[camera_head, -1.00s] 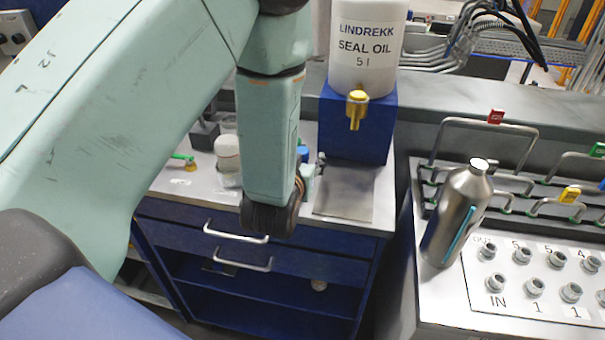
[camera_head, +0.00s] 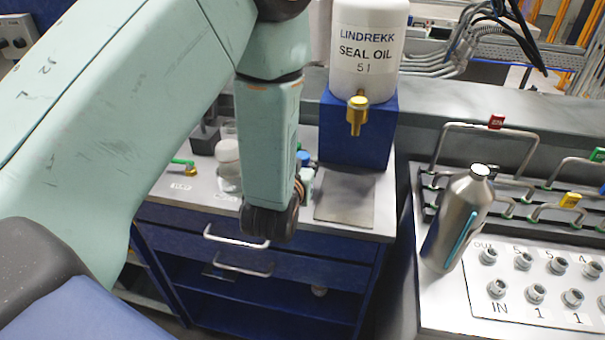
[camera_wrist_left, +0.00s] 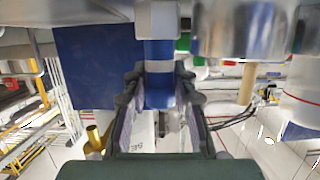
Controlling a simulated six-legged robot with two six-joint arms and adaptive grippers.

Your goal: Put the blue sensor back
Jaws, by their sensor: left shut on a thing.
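The blue sensor (camera_wrist_left: 159,90) shows in the left wrist view as a blue cylinder with a pale metallic band. My left gripper (camera_wrist_left: 157,82) has its two dark fingers on either side of it and is shut on it. The sensor's far end runs out of the top of that view. In the head view my left arm's wrist link hides most of the gripper. A small patch of blue (camera_head: 303,157) shows just right of that link, above the worktop; I cannot tell whether it is the sensor. My right gripper is in neither view.
The grey worktop (camera_head: 220,203) holds jars (camera_head: 228,162) and a green-handled brass fitting (camera_head: 184,165) left of my arm. The blue block (camera_head: 358,128) under the seal oil container (camera_head: 368,50) stands close behind. A metal bottle (camera_head: 458,218) stands on the port panel at right.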

